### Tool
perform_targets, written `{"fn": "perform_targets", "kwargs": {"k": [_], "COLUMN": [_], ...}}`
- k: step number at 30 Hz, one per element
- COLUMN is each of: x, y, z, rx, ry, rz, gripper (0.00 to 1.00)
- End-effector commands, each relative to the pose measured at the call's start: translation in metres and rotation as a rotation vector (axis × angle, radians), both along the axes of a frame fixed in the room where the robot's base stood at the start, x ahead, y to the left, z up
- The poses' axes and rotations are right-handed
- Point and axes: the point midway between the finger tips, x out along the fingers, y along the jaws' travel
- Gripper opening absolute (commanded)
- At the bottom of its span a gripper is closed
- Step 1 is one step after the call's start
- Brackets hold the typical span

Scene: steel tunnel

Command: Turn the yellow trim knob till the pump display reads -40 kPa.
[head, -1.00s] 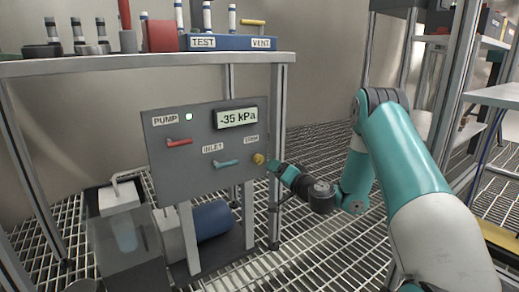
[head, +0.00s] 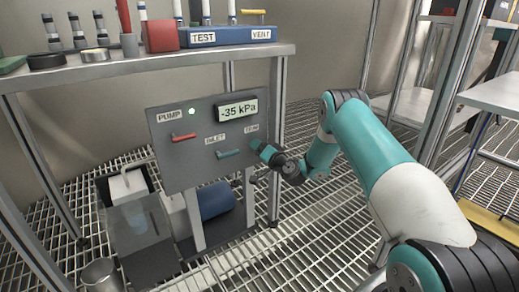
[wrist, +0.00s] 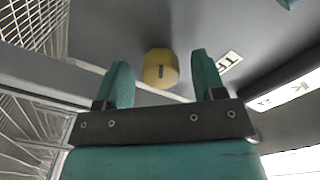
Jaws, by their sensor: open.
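The yellow trim knob (wrist: 160,69) shows in the wrist view, just beyond and between my open fingers, with a dark mark on its face. My gripper (wrist: 162,80) is open and empty, pointed at the panel. In the head view my gripper (head: 258,148) is at the panel's lower right and hides the knob. The pump display (head: 238,110) reads -35 kPa. It sits at the upper right of the grey pump panel (head: 180,155).
A red handle (head: 184,136) and a teal inlet handle (head: 230,154) are on the panel, left of my gripper. A bench (head: 130,66) with a blue TEST/VENT block (head: 230,37) stands above. Open grating floor lies to the right.

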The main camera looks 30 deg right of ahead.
Motion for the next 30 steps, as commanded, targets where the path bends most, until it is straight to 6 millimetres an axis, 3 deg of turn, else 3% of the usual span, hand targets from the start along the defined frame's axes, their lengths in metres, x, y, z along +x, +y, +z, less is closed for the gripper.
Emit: {"fn": "perform_targets", "kwargs": {"k": [11, 18, 23, 30], "x": [0.0072, 0.007, 0.007, 0.0071], "y": [0.0003, 0.0003, 0.0002, 0.0], "z": [0.0009, 0.0009, -0.0004, -0.0034], "rx": [0.001, 0.001, -0.026, -0.301], "ry": [0.0, 0.0, -0.001, -0.012], "rz": [-0.001, -0.001, -0.001, -0.001], "gripper": [0.63, 0.14, 0.14, 0.14]}}
